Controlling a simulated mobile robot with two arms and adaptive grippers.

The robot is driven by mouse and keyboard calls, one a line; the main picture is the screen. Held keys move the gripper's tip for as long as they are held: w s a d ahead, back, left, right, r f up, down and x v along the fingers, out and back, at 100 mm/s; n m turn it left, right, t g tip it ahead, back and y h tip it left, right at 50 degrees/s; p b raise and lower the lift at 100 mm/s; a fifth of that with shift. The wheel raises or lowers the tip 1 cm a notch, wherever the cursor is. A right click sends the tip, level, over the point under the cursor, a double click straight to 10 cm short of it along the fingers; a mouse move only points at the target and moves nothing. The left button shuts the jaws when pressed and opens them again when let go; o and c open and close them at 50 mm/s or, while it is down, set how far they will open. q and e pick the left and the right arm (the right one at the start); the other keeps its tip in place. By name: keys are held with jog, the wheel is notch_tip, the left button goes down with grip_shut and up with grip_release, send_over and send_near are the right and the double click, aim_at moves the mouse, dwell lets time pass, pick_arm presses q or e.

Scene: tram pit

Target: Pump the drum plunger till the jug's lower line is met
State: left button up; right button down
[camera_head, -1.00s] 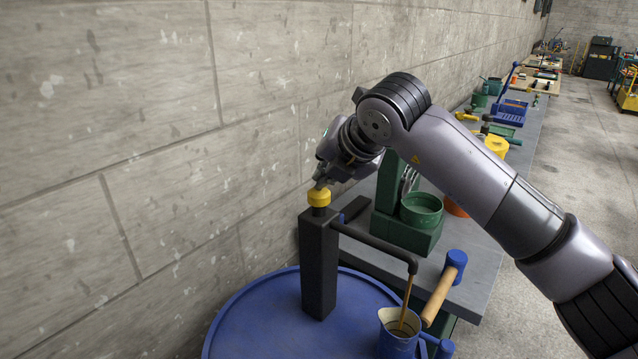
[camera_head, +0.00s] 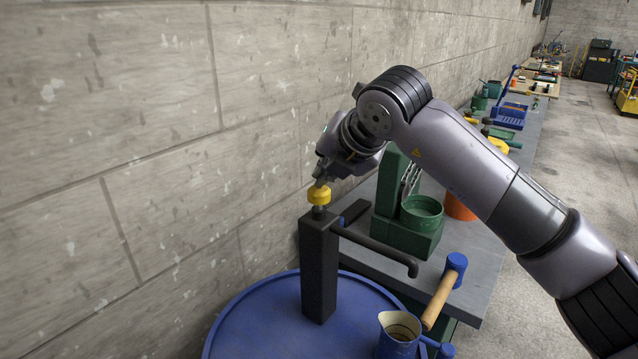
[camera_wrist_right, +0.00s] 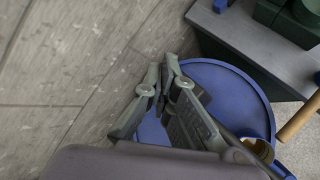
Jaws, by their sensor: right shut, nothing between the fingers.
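The blue drum (camera_head: 262,325) stands by the wall, with a dark pump post (camera_head: 318,265) on top. The yellow plunger knob (camera_head: 319,194) sits just above the post, with a short stem showing. My right gripper (camera_head: 320,181) is shut and empty, its tips on or just above the knob; contact is unclear. Its fingers also show in the wrist view (camera_wrist_right: 168,70). The pump's black spout (camera_head: 385,249) ends above the blue jug (camera_head: 396,346). No stream shows. Brown liquid shows inside the jug; its level against the lines is unclear. My left gripper is out of view.
A grey bench (camera_head: 470,270) beside the drum holds a blue-headed mallet (camera_head: 440,293), a green stand with a green cup (camera_head: 421,212) and an orange pot (camera_head: 460,206). The wall is close on the left. Open floor lies right.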

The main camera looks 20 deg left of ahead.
aim_at(324, 188)
jog(key=shift+r, duration=0.85)
jog(key=shift+r, duration=0.1)
notch_tip(324, 188, up, 5)
jog(key=p, duration=0.3)
dwell(0.4)
